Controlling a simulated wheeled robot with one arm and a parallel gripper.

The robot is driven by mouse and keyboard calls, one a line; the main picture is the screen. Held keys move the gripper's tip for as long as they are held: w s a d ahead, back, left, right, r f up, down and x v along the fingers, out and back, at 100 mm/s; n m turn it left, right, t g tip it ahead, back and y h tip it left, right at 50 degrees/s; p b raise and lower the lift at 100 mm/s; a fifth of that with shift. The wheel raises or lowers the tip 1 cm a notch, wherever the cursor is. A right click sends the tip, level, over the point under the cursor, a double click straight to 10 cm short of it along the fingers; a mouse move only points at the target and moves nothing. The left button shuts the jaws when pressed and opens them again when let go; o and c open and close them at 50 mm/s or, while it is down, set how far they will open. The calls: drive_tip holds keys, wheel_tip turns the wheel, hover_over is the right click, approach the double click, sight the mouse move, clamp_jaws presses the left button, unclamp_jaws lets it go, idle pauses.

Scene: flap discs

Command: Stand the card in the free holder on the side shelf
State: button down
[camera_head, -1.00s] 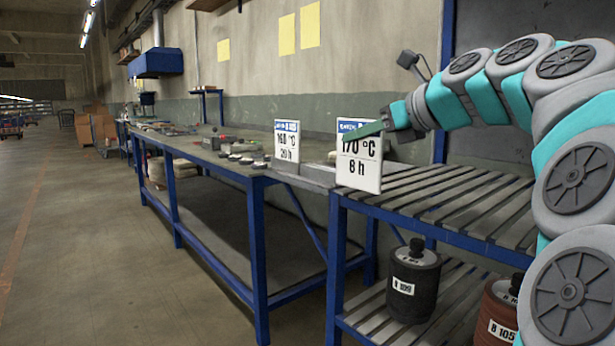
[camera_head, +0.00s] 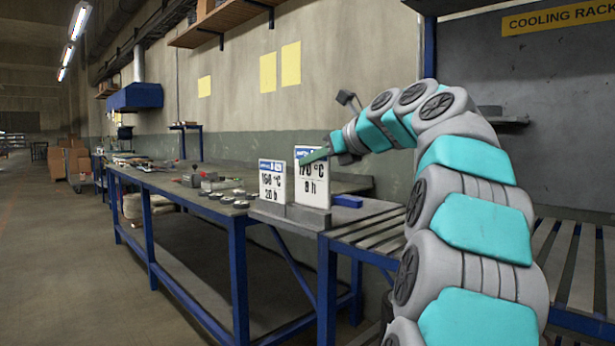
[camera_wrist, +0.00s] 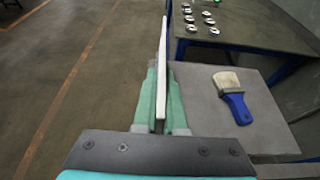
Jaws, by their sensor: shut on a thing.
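My gripper (camera_head: 322,157) is shut on the white card (camera_head: 313,188) reading 170 °C, 8 h, near its top. The card is upright, with its lower edge at the right part of a grey holder block (camera_head: 298,216). I cannot tell whether that edge is in a slot or just above or in front of it. In the wrist view the card (camera_wrist: 162,50) shows edge-on between the green fingers of my gripper (camera_wrist: 162,72); its foot is hidden. A second card (camera_head: 272,182), reading 160 °C, 20 h, stands just left, at the same grey block.
A brush with a blue handle (camera_wrist: 236,103) lies on the grey side shelf (camera_wrist: 268,125), right of the card. Several small discs (camera_head: 222,193) lie on the long workbench (camera_head: 165,186). A slatted rack (camera_head: 375,232) adjoins on the right.

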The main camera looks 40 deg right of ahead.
sight(308, 175)
drive_tip(key=shift+w+d+f+b, duration=0.1)
drive_tip(key=shift+w+f+b, duration=0.25)
drive_tip(key=shift+f, duration=0.55)
drive_tip(key=shift+w+d+f+b, duration=0.15)
drive_tip(key=shift+w+f, duration=0.35)
drive_tip(key=shift+f, duration=0.4)
drive_tip(key=shift+a, duration=0.1)
drive_tip(key=c, duration=1)
unclamp_jaws()
drive_tip(key=v, duration=1.2)
drive_tip(key=shift+r+p, duration=0.1)
drive_tip(key=shift+p, duration=0.25)
